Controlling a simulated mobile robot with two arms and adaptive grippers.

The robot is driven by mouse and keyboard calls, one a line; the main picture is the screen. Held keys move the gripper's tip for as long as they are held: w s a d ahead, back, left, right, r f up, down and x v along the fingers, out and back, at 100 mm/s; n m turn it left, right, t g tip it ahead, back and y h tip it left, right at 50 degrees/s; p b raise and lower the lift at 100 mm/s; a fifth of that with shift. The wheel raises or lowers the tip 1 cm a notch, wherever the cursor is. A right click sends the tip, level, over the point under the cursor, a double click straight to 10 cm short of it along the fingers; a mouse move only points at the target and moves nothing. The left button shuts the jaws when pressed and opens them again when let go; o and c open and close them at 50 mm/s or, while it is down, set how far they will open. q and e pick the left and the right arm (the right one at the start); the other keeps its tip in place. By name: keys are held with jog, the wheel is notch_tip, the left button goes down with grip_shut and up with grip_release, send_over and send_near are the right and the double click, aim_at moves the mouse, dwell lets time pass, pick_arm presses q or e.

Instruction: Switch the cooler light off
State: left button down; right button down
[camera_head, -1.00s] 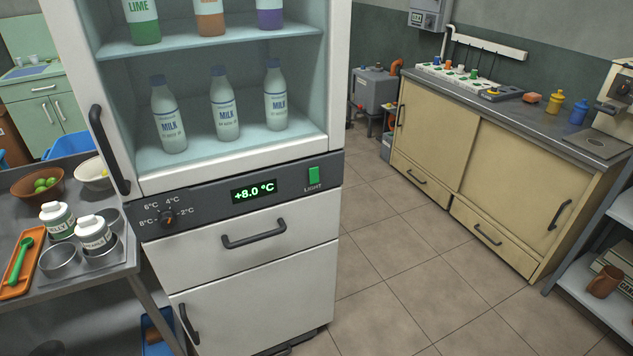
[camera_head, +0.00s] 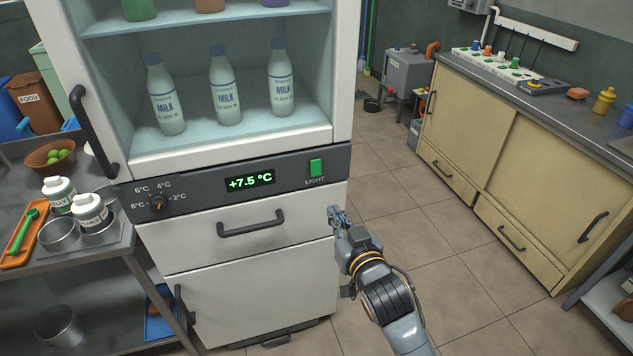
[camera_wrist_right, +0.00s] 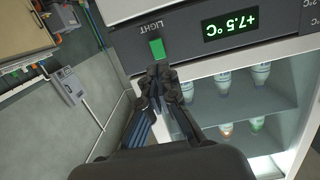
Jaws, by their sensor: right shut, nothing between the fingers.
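The cooler (camera_head: 237,242) stands at the centre left with a dark control panel across its front. Its light switch (camera_head: 316,167) is a green rocker above the word LIGHT, at the panel's right end. The switch also shows in the right wrist view (camera_wrist_right: 157,48), just beyond the fingertips. The display (camera_head: 250,181) reads +7.5 °C. The cooler's inside looks lit. My right gripper (camera_head: 336,212) is shut and empty, below and slightly right of the switch; in the wrist view (camera_wrist_right: 160,72) its tips appear close to it. Whether they touch cannot be told. My left gripper is not in view.
A temperature dial (camera_head: 159,204) sits at the panel's left end, and a drawer handle (camera_head: 251,223) juts out below. A metal table (camera_head: 75,258) with cups stands left. A beige cabinet (camera_head: 540,185) stands right, with open floor between.

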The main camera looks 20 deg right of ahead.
aim_at(311, 175)
jog(key=w, duration=0.4)
jog(key=w+f, duration=0.1)
jog(key=w, duration=0.4)
jog(key=w+f+p, duration=0.1)
jog(key=w, duration=0.4)
jog(key=shift+a, duration=0.25)
jog(key=b, duration=0.1)
jog(key=f+b, duration=0.1)
jog(key=b, duration=0.1)
jog(key=shift+w+f+t, duration=0.1)
jog(key=shift+w+t, duration=0.15)
jog(key=shift+t, duration=0.15)
jog(key=shift+r+p, duration=0.45)
jog(key=shift+p, duration=0.05)
jog(key=shift+s, duration=0.1)
